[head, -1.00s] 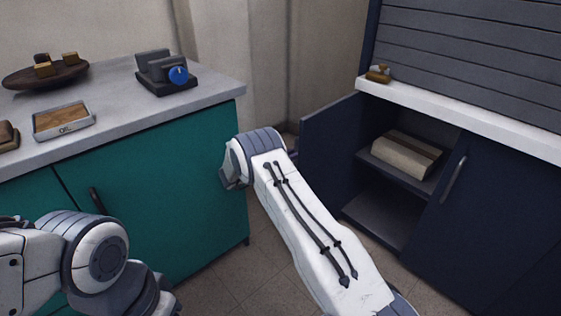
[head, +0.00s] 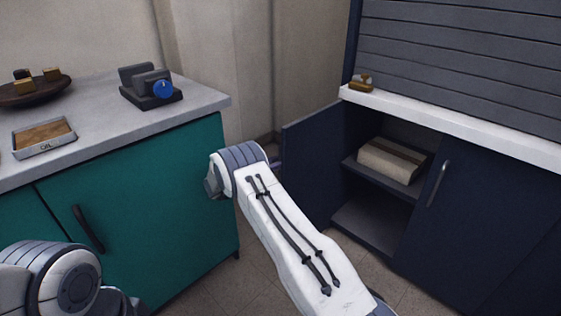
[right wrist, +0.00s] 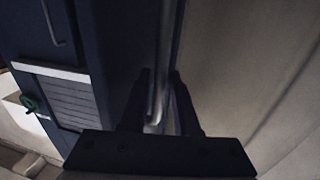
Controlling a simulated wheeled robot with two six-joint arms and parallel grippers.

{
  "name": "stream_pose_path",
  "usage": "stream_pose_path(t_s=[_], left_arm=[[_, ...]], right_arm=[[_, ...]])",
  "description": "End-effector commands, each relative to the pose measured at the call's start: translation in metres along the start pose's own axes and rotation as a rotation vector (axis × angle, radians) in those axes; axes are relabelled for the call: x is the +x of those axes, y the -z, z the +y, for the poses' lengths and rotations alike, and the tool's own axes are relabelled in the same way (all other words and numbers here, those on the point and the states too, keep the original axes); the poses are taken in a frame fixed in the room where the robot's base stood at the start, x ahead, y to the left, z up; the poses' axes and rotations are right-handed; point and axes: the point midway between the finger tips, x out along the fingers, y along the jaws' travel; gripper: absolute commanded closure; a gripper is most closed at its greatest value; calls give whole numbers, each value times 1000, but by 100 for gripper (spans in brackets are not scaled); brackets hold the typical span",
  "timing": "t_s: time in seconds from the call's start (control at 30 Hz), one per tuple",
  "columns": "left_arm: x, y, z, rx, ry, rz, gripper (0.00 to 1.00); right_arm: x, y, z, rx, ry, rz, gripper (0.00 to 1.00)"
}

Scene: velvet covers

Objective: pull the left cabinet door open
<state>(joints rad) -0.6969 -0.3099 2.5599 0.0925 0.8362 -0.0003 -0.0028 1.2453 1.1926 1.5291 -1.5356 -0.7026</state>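The left cabinet door (head: 308,165) of the navy cabinet stands wide open, swung out to the left, and the shelves behind it show. My right arm reaches toward its outer side in the head view, where the wrist hides the gripper and the door's handle. In the right wrist view, the fingers of my right gripper (right wrist: 160,78) stand close on both sides of a pale upright handle (right wrist: 157,95) and appear shut on it. My left arm is at the lower left of the head view; its gripper is out of frame.
A packet (head: 392,160) lies on the cabinet's upper shelf. The right cabinet door (head: 455,215) is closed. A teal counter (head: 150,205) stands at left, holding a tray (head: 44,137), a bowl (head: 35,92) and a dark device with a blue knob (head: 150,88). Tiled floor shows between the units.

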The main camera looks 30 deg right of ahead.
Motion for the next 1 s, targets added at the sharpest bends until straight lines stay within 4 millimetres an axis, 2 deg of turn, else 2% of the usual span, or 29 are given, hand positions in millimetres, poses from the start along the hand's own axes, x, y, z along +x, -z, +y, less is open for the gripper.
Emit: stream_pose_path(t_s=[0.17, 0.4, 0.6, 0.77, 1.0], left_arm=[[-6, 0, 0, 0, 0, 0, 50], [-17, 1, 1, 0, 0, 0, 50], [-22, 1, 2, 0, 0, 0, 50], [-23, 1, 2, 0, 0, 0, 50], [-23, 1, 2, 0, 0, 0, 50]], right_arm=[[-17, 1, -1, -1, 3, 0, 70], [-66, 2, -1, 0, 4, 0, 70], [-95, 1, -1, 0, 3, 0, 70], [-104, 0, -1, -1, 1, 0, 70], [-105, 0, 0, 0, 0, 0, 70]])
